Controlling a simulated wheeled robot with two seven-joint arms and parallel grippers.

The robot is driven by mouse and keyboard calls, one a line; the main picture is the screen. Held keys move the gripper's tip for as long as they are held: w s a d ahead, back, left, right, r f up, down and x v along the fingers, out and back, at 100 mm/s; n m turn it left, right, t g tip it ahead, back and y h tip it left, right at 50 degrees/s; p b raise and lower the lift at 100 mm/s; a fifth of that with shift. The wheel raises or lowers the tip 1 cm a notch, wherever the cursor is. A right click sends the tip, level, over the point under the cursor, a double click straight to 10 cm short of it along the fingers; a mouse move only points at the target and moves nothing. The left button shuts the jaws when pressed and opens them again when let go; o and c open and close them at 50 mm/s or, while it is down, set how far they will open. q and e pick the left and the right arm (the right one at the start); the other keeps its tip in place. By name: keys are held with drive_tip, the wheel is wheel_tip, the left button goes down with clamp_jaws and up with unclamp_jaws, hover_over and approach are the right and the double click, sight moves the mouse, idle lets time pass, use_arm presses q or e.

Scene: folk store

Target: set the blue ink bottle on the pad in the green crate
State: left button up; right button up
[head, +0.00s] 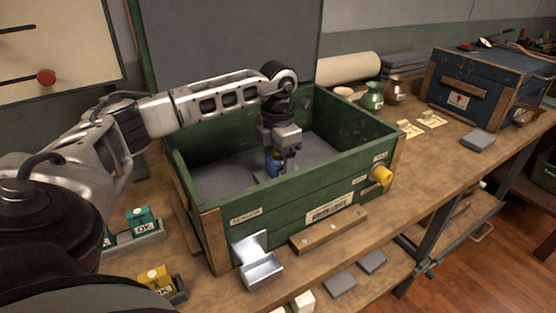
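The green crate (300,217) stands open on the workbench, with a grey lining on its floor (222,182). I cannot make out a separate pad on that floor. The blue ink bottle (273,164) is inside the crate, low down near the front wall. My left gripper (278,173) reaches down into the crate, its fingers at the bottle and partly covering it. I cannot tell whether the fingers are closed on the bottle or just around it, nor whether the bottle touches the floor. My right gripper is not in view.
Green (140,217) and yellow (155,279) ink boxes stand in holders left of the crate. A small metal box (262,269) and a wooden strip (328,232) lie before it. A yellow knob (382,175) sticks out at its right. Vases and a blue chest (468,90) stand behind right.

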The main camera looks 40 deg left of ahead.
use_arm(q)
drive_tip(key=shift+r, duration=0.1)
wheel_tip(320, 180, up, 12)
drive_tip(key=shift+r, duration=0.1)
idle(0.5)
idle(0.4)
